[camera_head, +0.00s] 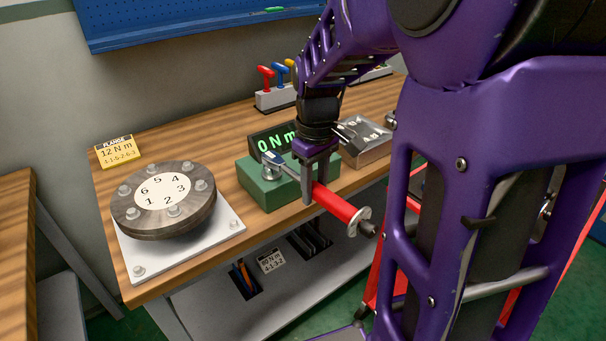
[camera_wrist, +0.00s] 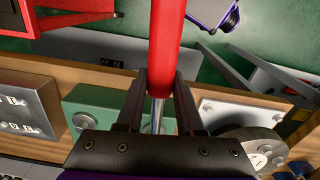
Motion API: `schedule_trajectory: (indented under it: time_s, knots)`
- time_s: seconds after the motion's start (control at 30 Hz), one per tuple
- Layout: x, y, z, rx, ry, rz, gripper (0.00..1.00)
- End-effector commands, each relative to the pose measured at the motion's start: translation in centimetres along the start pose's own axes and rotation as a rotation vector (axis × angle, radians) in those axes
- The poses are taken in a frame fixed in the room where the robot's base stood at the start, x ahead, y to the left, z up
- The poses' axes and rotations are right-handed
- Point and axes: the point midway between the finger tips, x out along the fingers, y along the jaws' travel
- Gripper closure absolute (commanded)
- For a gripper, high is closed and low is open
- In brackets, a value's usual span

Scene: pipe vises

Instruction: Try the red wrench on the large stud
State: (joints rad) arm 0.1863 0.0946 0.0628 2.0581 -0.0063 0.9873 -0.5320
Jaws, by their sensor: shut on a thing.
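My gripper (camera_head: 309,200) is shut on the red wrench (camera_head: 337,204), which lies about level across the front of the bench. Its red handle ends in a grey knob beyond the bench's front edge. Its metal head (camera_head: 271,160) is over or on the green block (camera_head: 262,192); contact is unclear. In the wrist view, the red handle (camera_wrist: 167,40) runs up from between the fingers (camera_wrist: 158,95), with the metal shaft below it. I cannot tell which fitting is the large stud. The grey metal box (camera_head: 366,150) right of the gripper has small labelled fittings on top.
A round flange (camera_head: 165,222) with several bolts stands on a white plate (camera_head: 190,245) at left. A display (camera_head: 275,138) reading 0 N m stands behind the green block. Red and blue handles (camera_head: 278,70) stand in a rack. A lower shelf (camera_head: 225,315) holds slotted tools.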

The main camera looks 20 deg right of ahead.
Motion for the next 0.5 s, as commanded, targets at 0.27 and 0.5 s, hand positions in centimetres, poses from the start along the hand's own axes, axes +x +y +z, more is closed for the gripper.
schedule_trajectory:
  time_s: [0.27,0.5]
  knots:
    - [0.11,-0.65,0.08,0.037,-0.005,-0.002,1.0]
    - [0.15,-0.86,0.1,0.056,-0.005,-0.002,1.0]
